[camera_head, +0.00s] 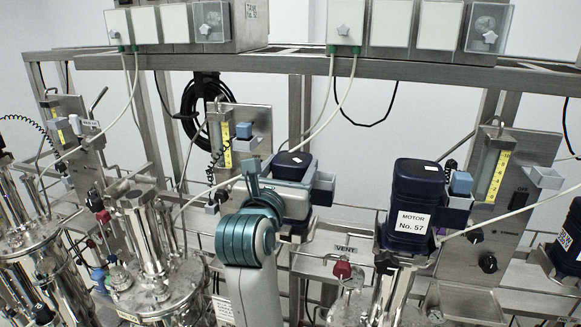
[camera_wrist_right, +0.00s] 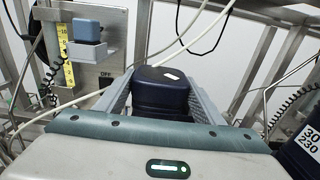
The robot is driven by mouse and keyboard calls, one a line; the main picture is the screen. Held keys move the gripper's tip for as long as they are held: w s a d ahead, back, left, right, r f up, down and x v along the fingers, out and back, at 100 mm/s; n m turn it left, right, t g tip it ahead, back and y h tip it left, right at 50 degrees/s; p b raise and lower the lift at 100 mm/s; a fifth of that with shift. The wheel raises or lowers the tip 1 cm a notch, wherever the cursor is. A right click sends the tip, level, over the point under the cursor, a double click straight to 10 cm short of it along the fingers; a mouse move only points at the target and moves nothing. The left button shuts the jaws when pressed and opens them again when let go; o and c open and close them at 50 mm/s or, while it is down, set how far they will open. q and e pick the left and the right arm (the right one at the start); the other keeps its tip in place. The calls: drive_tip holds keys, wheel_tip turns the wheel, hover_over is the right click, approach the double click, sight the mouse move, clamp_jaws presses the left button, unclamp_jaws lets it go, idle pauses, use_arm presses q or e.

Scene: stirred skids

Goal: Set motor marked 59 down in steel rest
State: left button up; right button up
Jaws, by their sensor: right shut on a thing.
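My right gripper (camera_head: 287,188) is shut on a dark blue motor (camera_head: 291,163) in the middle of the head view. In the right wrist view, the fingers (camera_wrist_right: 163,98) flank the motor (camera_wrist_right: 160,88); its dark cap with a small white tag shows between them. Its number is hidden, so I cannot read whether it is 59. The gripper hides its lower part, and I cannot tell what is beneath it. I cannot pick out the steel rest with certainty. My left gripper is not in view.
A motor labelled No. 57 (camera_head: 413,205) stands upright at right. Another motor (camera_head: 568,240) is cut off at the right edge. Steel vessels (camera_head: 158,270) stand at left. Pale hoses (camera_head: 335,100) cross near the gripper.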

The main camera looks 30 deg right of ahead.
drive_tip(key=shift+f+b, duration=0.95)
drive_tip(key=shift+f, duration=0.1)
idle(0.4)
